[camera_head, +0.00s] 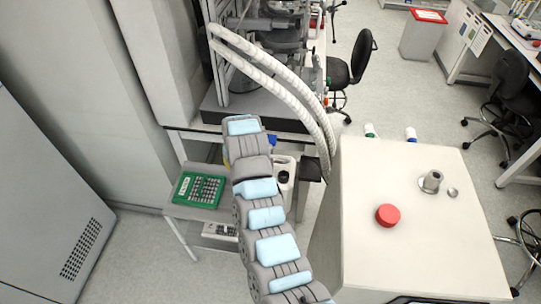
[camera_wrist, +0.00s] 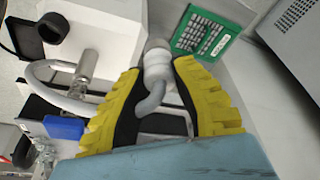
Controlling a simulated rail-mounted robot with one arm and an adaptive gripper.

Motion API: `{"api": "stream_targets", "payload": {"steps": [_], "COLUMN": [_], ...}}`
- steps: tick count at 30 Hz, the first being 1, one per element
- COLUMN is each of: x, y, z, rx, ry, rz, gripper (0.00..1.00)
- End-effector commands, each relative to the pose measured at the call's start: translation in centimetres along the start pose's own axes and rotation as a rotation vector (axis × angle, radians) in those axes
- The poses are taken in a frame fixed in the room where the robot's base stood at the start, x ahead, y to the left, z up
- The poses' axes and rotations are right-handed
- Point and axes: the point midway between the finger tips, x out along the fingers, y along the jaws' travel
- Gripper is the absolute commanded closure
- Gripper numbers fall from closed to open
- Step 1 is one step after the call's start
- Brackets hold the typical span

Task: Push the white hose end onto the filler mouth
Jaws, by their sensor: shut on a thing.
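My gripper (camera_wrist: 158,76) shows in the wrist view, with yellow fingers and black pads shut on the white hose end (camera_wrist: 157,62). A grey bent piece of hose (camera_wrist: 151,100) runs from it back between the fingers. I cannot tell for certain which part is the filler mouth. A metal fitting (camera_wrist: 88,64) on a pale surface stands left of my gripper, apart from it. A black round part (camera_wrist: 53,28) is at the upper left. A white container (camera_head: 283,168) with a dark opening shows beside my arm.
A green tray (camera_head: 199,189) sits on a low table left of my arm; it also shows in the wrist view (camera_wrist: 207,36). Thick white hoses (camera_head: 285,82) arch from the reactor frame. A white cabinet (camera_head: 415,245) with a red button (camera_head: 388,215) stands right.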

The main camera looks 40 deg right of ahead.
Motion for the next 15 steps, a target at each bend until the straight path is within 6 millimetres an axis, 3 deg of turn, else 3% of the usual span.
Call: {"api": "stream_targets", "payload": {"steps": [1, 6, 15], "x": [0.0, -0.7, -1.7], "y": [-2.8, -9.7, -17.8], "z": [0.1, 1.6, 6.0], "rx": [-0.028, -0.092, -0.145], "ry": [0.001, -0.001, -0.003], "rz": [-0.014, -0.033, -0.046], "gripper": [1.0, 1.0, 1.0]}}
